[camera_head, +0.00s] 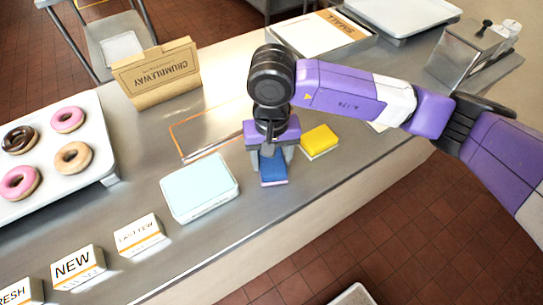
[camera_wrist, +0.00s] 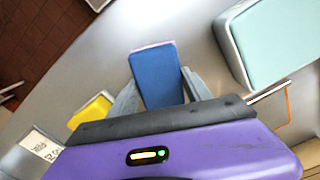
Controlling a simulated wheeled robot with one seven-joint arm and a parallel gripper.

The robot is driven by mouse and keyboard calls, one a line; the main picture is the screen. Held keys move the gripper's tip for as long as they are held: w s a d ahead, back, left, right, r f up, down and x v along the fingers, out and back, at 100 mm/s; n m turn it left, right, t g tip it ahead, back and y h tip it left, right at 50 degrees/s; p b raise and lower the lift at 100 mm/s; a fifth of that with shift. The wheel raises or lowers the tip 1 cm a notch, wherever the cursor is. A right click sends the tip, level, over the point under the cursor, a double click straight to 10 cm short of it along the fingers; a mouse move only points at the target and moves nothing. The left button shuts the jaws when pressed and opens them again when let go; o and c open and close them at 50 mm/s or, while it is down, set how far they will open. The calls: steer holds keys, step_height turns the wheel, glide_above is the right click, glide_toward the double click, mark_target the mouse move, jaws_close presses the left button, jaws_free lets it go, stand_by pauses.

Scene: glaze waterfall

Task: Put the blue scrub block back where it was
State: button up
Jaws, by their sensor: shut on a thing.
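The blue scrub block (camera_head: 273,170) is between the fingers of my gripper (camera_head: 270,155), over the steel counter beside the yellow block. My gripper is shut on it from above. In the wrist view the blue block (camera_wrist: 157,74) sticks out beyond the two grey fingers (camera_wrist: 158,92). I cannot tell whether its underside touches the counter. A yellow block (camera_head: 319,141) with a pale base lies just to the right in the head view. It also shows at the left in the wrist view (camera_wrist: 90,110).
A pale blue-topped box (camera_head: 200,187) stands close to the left. An orange-outlined rectangle (camera_head: 184,142) is marked on the counter (camera_head: 135,190) behind it. Farther left are a donut tray (camera_head: 84,187), a cardboard box (camera_head: 155,72) and label cards (camera_head: 78,267). A metal container (camera_head: 465,52) stands back right.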

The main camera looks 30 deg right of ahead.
steer(key=shift+f+b, duration=0.3)
steer(key=o, duration=1.5)
steer(key=shift+c, duration=0.2)
steer(key=shift+r, duration=0.15)
steer(key=shift+r+p, duration=0.15)
steer(key=shift+p, duration=0.25)
steer(key=shift+w+r+b, duration=0.1)
steer(key=shift+r+b, duration=0.2)
steer(key=shift+r, duration=0.05)
step_height(320, 180, up, 11)
steer(key=b, duration=0.2)
